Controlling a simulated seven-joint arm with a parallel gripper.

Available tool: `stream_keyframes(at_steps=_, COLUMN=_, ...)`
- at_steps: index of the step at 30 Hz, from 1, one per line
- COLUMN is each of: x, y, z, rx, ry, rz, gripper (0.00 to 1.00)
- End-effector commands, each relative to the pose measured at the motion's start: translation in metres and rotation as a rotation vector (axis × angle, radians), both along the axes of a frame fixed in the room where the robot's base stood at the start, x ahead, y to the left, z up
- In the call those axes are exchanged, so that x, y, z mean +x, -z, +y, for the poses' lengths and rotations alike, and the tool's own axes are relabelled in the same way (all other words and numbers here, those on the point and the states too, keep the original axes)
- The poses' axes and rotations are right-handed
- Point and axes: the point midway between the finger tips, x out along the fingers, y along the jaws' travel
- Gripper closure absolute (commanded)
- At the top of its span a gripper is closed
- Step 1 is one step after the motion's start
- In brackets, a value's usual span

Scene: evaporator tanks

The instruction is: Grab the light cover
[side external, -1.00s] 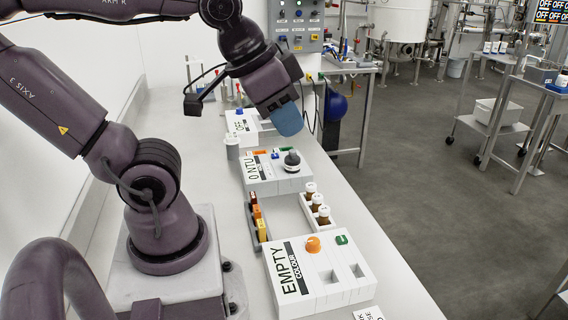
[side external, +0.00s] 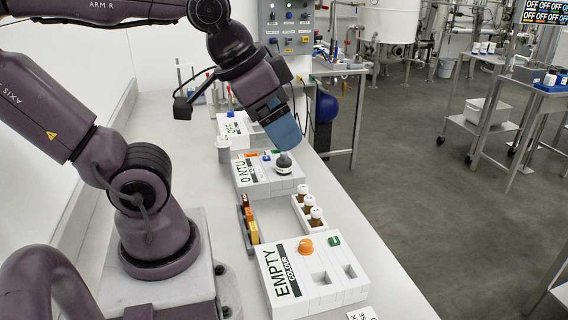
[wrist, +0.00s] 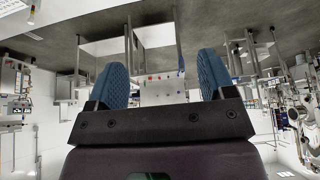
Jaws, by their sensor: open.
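The light cover appears to be the dark, knobbed cap (side external: 284,162) on top of the white meter marked "0 NTU" (side external: 262,188), in the side external view. My gripper (side external: 287,146) is tilted downward just above the cap, its blue fingers overlapping the cap's top in the picture. I cannot tell whether they touch it. In the wrist view, the two blue fingers of my gripper (wrist: 166,76) are spread wide with nothing between them. The cap is not visible in that view.
A white "EMPTY" colour unit (side external: 318,292) stands nearer on the bench. Brown bottles (side external: 310,208) in a white rack and a dark rack of coloured vials (side external: 249,228) lie between. An "OFF" unit (side external: 231,127) and a grey cup (side external: 223,150) stand behind.

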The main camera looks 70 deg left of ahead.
Motion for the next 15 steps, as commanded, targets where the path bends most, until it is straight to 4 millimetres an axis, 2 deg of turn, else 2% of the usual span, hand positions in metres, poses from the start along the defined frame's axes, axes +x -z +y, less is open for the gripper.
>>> stream_keyframes(at_steps=5, x=0.001, y=0.0, z=0.0, rx=-0.002, ry=-0.002, rz=-0.001, gripper=0.24)
stream_keyframes(at_steps=8, x=0.013, y=0.005, z=0.001, rx=-0.022, ry=-0.024, rz=-0.013, gripper=0.24)
stream_keyframes(at_steps=11, x=0.04, y=0.017, z=0.005, rx=-0.067, ry=-0.082, rz=-0.047, gripper=0.24)
stream_keyframes(at_steps=15, x=0.09, y=0.045, z=0.024, rx=-0.139, ry=-0.232, rz=-0.132, gripper=0.24)
